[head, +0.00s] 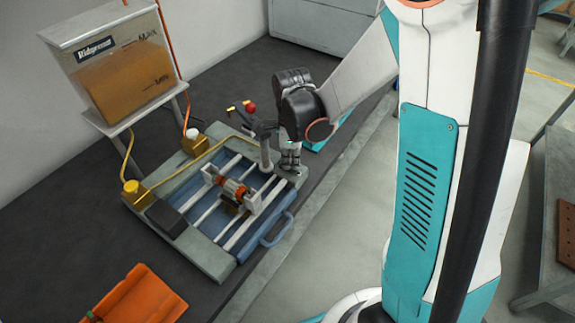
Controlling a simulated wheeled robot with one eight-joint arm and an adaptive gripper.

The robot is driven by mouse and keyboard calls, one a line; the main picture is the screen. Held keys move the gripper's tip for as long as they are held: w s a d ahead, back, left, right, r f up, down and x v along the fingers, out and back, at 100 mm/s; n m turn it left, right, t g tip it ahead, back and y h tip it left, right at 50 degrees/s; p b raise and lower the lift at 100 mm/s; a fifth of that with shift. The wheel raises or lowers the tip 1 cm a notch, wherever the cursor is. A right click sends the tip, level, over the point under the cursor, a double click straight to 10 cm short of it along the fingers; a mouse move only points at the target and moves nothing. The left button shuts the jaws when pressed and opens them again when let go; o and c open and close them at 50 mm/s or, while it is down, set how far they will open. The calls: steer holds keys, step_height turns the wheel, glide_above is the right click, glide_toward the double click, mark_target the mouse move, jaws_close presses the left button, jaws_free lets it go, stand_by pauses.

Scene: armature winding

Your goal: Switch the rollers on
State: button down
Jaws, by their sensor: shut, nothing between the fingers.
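The machine (215,243) stands on the dark bench, with a blue recessed bed and several pale rods across it. A copper-and-red armature (234,188) lies on white supports over the bed. I cannot tell from this view whether any rollers turn. A lever with a red knob (250,107) stands on a post at the machine's back right. My gripper (289,168) points down at the machine's right edge, just right of the post. It is shut and empty; I cannot tell whether it touches the machine. No switch can be clearly made out; my gripper hides part of that edge.
A tank of amber liquid (125,75) on a stand is behind the machine, with yellow hoses to brass fittings (133,193). A black block (165,218) sits on the machine's left corner. A blue handle (278,232) juts from the front. An orange bin (140,295) lies front left.

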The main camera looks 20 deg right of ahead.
mark_target(291, 168)
steer(key=shift+r+p, duration=2.35)
steer(key=shift+r, duration=1.1)
steer(key=s+r+n+t+b, duration=0.1)
steer(key=s+r+n+t, duration=0.2)
steer(key=s+r+n, duration=0.3)
steer(key=s+r+n+t+b, duration=0.2)
steer(key=s+r+n+t, duration=0.2)
steer(key=n, duration=1.2)
steer(key=s+r, duration=0.3)
steer(key=s, duration=0.2)
steer(key=shift+n+b, duration=0.3)
steer(key=shift+n, duration=0.1)
